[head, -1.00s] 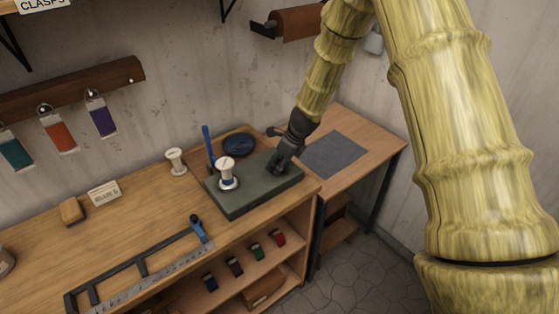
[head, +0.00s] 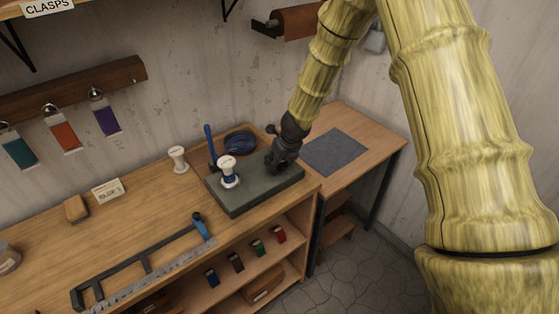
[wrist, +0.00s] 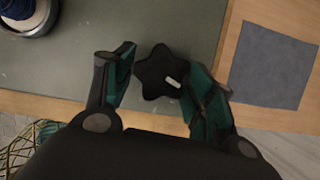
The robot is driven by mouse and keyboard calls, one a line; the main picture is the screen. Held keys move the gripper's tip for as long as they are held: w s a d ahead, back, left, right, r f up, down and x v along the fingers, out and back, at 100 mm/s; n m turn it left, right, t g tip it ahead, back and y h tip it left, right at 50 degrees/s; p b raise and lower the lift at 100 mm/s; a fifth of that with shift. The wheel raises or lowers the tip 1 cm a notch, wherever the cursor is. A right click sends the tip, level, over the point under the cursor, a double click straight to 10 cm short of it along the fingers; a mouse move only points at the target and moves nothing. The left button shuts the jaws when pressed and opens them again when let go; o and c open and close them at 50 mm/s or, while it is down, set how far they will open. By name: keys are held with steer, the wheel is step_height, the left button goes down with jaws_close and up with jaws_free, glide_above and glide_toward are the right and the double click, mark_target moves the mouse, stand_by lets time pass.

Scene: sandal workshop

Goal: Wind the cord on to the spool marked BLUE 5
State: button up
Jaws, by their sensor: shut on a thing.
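A white-topped spool (head: 228,171) with blue cord around it stands upright on a grey-green block (head: 238,205). Part of it shows at the top left of the wrist view (wrist: 27,18). My gripper (head: 278,165) is low over the block's right end. In the wrist view, my gripper (wrist: 162,72) is shut on a black star-shaped knob (wrist: 152,76) with a pale mark on one lobe. A dark blue coil of cord (head: 240,143) lies behind the block. A small card (head: 107,191) stands on the bench; its lettering is too small to read surely.
A plain white spool (head: 178,160) stands left of the block. A blue upright rod (head: 209,143) is at the block's back left. A grey mat (head: 334,152) lies on the right table.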

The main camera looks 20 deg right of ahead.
steer(key=shift+m, duration=0.4)
stand_by(0.8)
steer(key=o, duration=1)
steer(key=shift+o, duration=0.2)
steer(key=v, duration=1.2)
steer(key=shift+a, duration=0.1)
